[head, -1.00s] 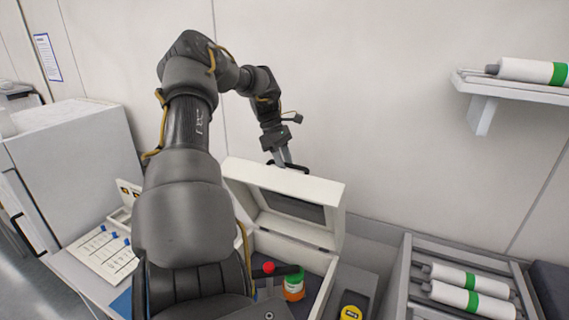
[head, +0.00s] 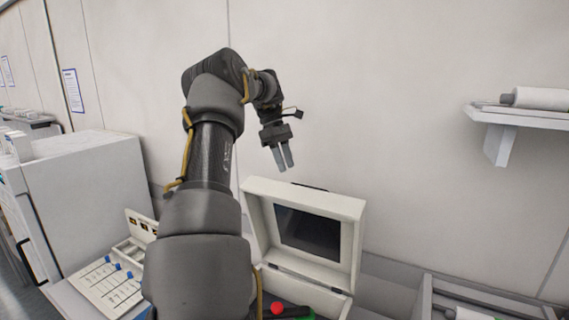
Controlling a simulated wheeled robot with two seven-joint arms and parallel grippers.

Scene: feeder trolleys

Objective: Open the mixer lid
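The mixer lid (head: 352,207) is a white, boxy cover with a dark inset panel (head: 308,231). It stands raised, roughly upright, at the back of the white mixer body (head: 300,289). A dark handle (head: 310,187) shows at its top edge. My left gripper (head: 282,166) is above and behind the lid's top edge, pointing down, apart from the handle. Its two fingers show a narrow gap with nothing between them. My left arm hides the left part of the mixer. My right gripper is not in view.
A red knob (head: 277,308) shows in the mixer at the bottom edge. A panel with blue-tipped sliders (head: 108,284) lies left of my arm, beside a grey cabinet (head: 85,190). A wall shelf (head: 515,114) holds a white cylinder (head: 545,98). The wall behind the gripper is bare.

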